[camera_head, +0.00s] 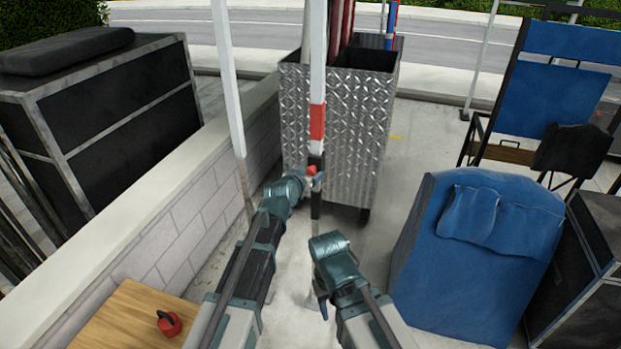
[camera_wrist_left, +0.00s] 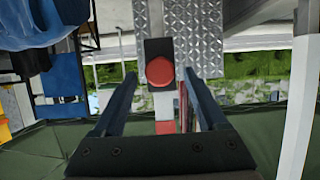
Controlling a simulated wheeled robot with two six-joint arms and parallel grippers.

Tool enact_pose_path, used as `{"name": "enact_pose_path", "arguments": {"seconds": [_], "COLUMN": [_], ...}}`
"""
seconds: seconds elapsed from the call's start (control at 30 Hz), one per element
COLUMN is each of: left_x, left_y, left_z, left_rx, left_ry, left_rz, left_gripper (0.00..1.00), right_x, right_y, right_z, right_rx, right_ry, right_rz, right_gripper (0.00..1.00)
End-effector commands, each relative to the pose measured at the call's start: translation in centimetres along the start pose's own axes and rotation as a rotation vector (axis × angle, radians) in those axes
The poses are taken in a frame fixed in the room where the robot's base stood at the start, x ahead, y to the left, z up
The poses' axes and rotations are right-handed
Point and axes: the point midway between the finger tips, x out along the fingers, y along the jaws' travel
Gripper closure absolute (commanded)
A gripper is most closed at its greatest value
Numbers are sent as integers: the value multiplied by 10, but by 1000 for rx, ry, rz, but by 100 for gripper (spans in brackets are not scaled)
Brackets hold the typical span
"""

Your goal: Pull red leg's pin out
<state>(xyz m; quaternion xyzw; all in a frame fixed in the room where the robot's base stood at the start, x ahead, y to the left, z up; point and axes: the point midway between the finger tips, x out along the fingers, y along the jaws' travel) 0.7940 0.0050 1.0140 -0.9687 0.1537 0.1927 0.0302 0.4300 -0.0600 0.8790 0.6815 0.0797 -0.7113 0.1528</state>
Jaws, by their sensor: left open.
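The red leg (camera_head: 317,122) is an upright pole with white, red and black bands, standing in front of the silver cart. Its pin has a round red knob (camera_head: 311,170), seen at the leg's black section. In the left wrist view the red knob (camera_wrist_left: 160,71) faces the camera, centred between two dark blue fingers. My left gripper (camera_head: 306,177) is open at the knob, with a finger on either side; contact cannot be told. My right gripper (camera_head: 320,300) hangs lower, right of the left arm; its fingers are mostly hidden.
A silver diamond-plate cart (camera_head: 345,125) stands behind the leg. A white pole (camera_head: 228,80) and a low block wall (camera_head: 190,205) are left. A blue padded chair (camera_head: 470,270) is right. A red kettle-like object (camera_head: 168,323) sits on a wooden top (camera_head: 120,315).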

Motion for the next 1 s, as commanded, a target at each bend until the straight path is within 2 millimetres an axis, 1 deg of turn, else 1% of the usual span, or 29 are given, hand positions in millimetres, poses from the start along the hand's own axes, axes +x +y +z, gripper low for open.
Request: {"name": "enact_pose_path", "arguments": {"seconds": [0.03, 0.13, 0.27, 0.47, 0.57, 0.7, 0.87, 0.9, 1.0], "left_x": [14, 24, 28, 27, 27, 27, 27, 27, 27], "left_y": [0, 0, 0, 0, 0, 0, 0, 0, 0], "left_z": [2, 1, 0, 0, 0, 0, 0, 0, 0], "left_rx": [1, 1, 1, 1, 1, 1, 1, 1, 1], "left_ry": [0, 0, 0, 0, 0, 0, 0, 0, 0], "left_rz": [1, 1, 0, 0, 0, 0, 0, 0, 1], "left_gripper": [25, 25, 25, 25, 42, 67, 96, 100, 100], "right_x": [7, 10, 11, 10, 10, 10, 10, 10, 10], "right_y": [-1, -1, -1, -1, -1, -1, -1, -1, -1], "right_z": [0, -1, -1, -1, -1, -1, -1, -1, -1], "right_rx": [0, 0, 0, 0, 0, 0, 0, 0, 0], "right_ry": [0, 0, 0, 0, 0, 0, 0, 0, 0], "right_rz": [0, 0, 0, 0, 0, 0, 0, 0, 0], "right_gripper": [50, 50, 50, 50, 50, 50, 50, 50, 50]}}
